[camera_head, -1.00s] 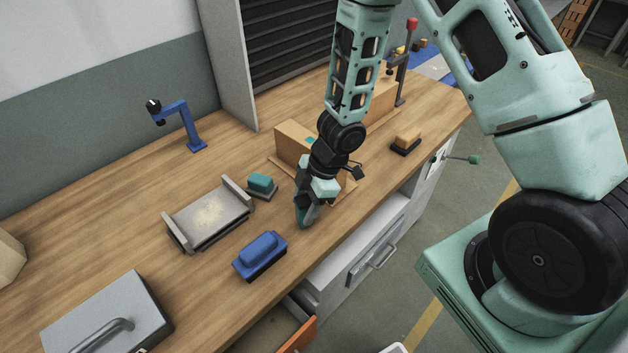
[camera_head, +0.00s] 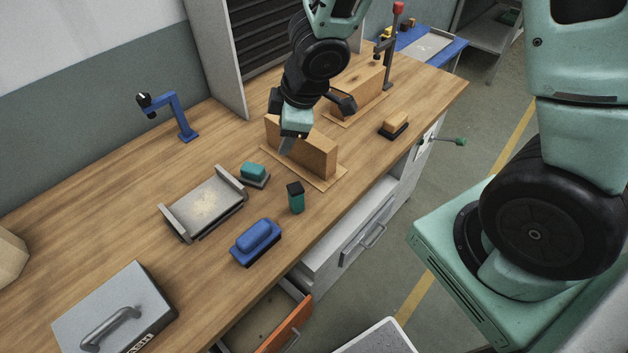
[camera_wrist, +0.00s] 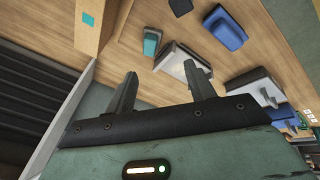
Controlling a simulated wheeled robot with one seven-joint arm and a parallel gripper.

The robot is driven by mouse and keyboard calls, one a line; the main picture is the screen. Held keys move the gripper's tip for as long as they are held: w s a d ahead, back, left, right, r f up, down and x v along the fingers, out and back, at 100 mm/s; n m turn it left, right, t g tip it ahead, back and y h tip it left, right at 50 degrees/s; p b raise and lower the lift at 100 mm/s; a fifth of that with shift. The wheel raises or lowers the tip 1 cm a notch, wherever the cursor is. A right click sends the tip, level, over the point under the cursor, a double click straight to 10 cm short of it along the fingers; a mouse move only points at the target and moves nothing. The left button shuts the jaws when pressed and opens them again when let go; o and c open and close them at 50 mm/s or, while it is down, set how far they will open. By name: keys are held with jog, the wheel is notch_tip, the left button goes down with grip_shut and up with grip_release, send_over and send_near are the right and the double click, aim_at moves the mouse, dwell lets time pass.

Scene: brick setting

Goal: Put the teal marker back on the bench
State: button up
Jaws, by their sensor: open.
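The teal marker (camera_head: 296,198) is a short teal body with a black top. It stands upright on the wooden bench (camera_head: 110,225), near the front edge, between the blue brush and the wooden block. In the wrist view a dark shape (camera_wrist: 180,5) at the top edge looks like its black top. My gripper (camera_head: 288,143) is open and empty, raised beside the wooden block, behind the marker and apart from it. Its two spread fingers show in the wrist view (camera_wrist: 160,85) with nothing between them.
A blue brush (camera_head: 256,242), a teal-topped block (camera_head: 255,172) and a grey tray (camera_head: 205,205) are nearby. Wooden blocks (camera_head: 318,157) stand close to my gripper. A grey case (camera_head: 118,305) is front left. An orange-fronted drawer (camera_head: 287,325) is open below the bench.

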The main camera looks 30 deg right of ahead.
jog(key=s+a+r+m+g, duration=0.1)
jog(key=s+a+r, duration=0.1)
jog(key=s, duration=0.5)
jog(key=s+a+r+m+g, duration=0.1)
jog(key=s+a+r+m, duration=0.1)
jog(key=s+r, duration=0.2)
jog(key=s+a+r+m+g+h, duration=0.1)
jog(key=s+a+r+m, duration=0.1)
jog(key=s, duration=0.8)
jog(key=shift+s+r+g, duration=0.35)
jog(key=shift+r+g, duration=0.05)
jog(key=shift+r, duration=0.35)
notch_tip(320, 180, down, 8)
jog(key=b, duration=0.8)
jog(key=shift+f, duration=0.15)
